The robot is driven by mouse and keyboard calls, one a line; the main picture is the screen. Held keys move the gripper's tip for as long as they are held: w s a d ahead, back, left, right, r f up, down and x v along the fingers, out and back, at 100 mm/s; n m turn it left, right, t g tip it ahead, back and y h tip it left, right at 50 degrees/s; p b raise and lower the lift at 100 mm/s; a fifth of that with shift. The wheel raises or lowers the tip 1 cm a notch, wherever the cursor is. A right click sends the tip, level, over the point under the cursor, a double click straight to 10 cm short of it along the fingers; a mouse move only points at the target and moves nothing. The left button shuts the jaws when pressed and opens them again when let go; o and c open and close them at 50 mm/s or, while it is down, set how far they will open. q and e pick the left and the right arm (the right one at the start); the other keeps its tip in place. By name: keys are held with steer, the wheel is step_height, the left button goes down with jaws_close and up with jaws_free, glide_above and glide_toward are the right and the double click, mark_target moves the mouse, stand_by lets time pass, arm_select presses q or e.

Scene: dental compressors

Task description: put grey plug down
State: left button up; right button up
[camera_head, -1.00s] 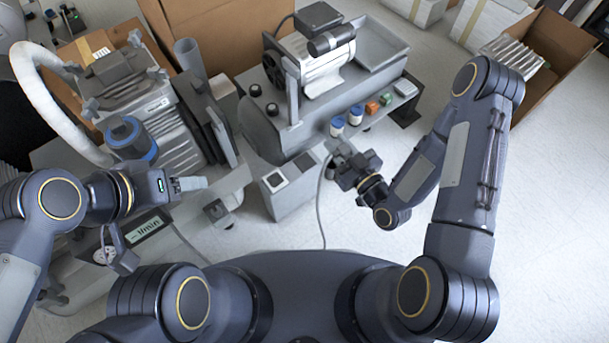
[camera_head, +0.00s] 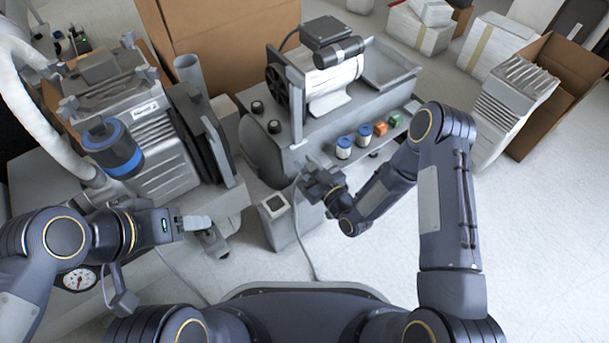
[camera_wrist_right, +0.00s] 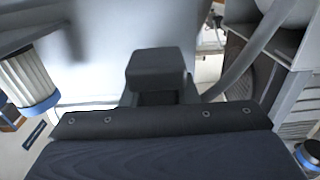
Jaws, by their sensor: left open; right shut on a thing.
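My right gripper (camera_head: 312,178) is shut and hangs over the far right part of the grey socket box (camera_head: 285,228). The grey plug in it is mostly hidden by the fingers in the head view. Its grey cable (camera_head: 306,240) runs from the gripper down past the box to the floor; a grey cable also shows in the right wrist view (camera_wrist_right: 255,48). A dark grey block (camera_wrist_right: 157,68) stands at the jaws there; I cannot tell whether it is plug or fingertip. One square socket (camera_head: 273,206) shows on the box top. My left gripper (camera_head: 190,224) is open and empty, left of the box.
The grey compressor (camera_head: 330,85) stands behind the box, with blue-capped jars (camera_head: 344,147) and small coloured parts on its ledge. Another machine (camera_head: 150,150) with a blue-banded cylinder stands left. Cardboard boxes stand behind and right.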

mark_target(304, 181)
steer(key=shift+w+a+f, duration=0.2)
steer(key=shift+w+f, duration=0.1)
steer(key=shift+f, duration=0.15)
step_height(304, 181, down, 4)
steer(key=shift+w+a+r+b, duration=0.15)
steer(key=shift+r+b, duration=0.1)
steer(key=shift+b, duration=0.8)
steer(key=shift+f, duration=0.25)
steer(key=shift+f, duration=0.3)
steer(key=o, duration=1)
steer(key=shift+r, duration=0.1)
